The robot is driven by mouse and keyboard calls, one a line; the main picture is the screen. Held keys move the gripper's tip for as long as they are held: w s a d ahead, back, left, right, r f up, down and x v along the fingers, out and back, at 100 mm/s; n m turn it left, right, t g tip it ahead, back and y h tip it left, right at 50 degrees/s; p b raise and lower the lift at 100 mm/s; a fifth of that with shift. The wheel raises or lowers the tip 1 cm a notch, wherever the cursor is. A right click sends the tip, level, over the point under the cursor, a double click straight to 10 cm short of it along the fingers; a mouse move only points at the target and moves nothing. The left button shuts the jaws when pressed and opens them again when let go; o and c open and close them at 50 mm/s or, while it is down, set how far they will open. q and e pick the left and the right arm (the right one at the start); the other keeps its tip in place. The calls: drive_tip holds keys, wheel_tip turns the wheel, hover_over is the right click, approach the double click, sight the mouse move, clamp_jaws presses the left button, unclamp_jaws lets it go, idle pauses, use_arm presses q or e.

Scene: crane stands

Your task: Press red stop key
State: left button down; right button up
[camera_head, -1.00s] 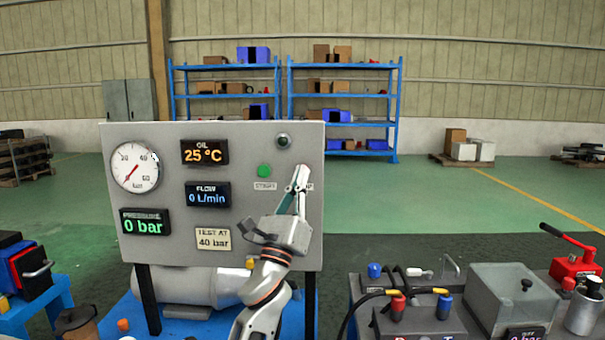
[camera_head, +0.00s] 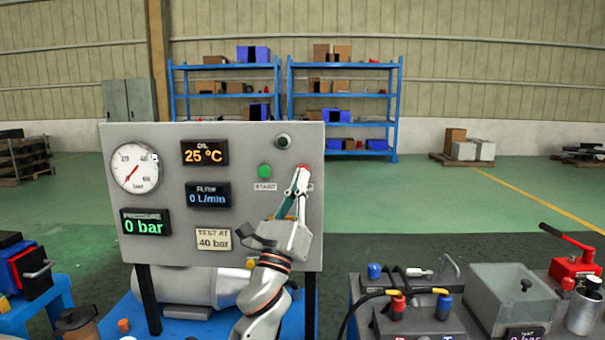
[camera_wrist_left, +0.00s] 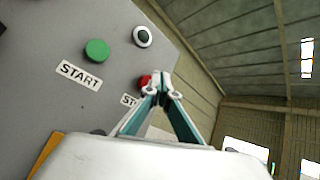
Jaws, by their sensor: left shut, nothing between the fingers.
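The red stop key (camera_wrist_left: 145,82) is on the grey control panel (camera_head: 170,240), right of the green start key (camera_head: 264,171). It is mostly hidden behind my left gripper (camera_head: 302,170), with only a bit of red showing at the fingertips in the head view. My left gripper is shut and empty, its fingertips right at the stop key. In the left wrist view the fingertips (camera_wrist_left: 161,80) overlap the key's right side; I cannot tell whether they touch it. The stop label is partly covered. My right gripper is not in view.
A dark round lamp or knob (camera_head: 283,141) sits above the keys. A gauge (camera_head: 135,167) and displays fill the panel's left. A bench with hoses, a clear-lidded box (camera_head: 512,295) and a red-handled pump (camera_head: 575,262) stands at the right.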

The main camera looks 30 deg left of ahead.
use_arm(q)
drive_tip(key=s+d, duration=0.1)
drive_tip(key=s, duration=0.2)
drive_tip(key=s+d, duration=0.1)
drive_tip(key=shift+s+d+p, duration=0.15)
drive_tip(key=shift+d+p, duration=0.15)
idle(0.9)
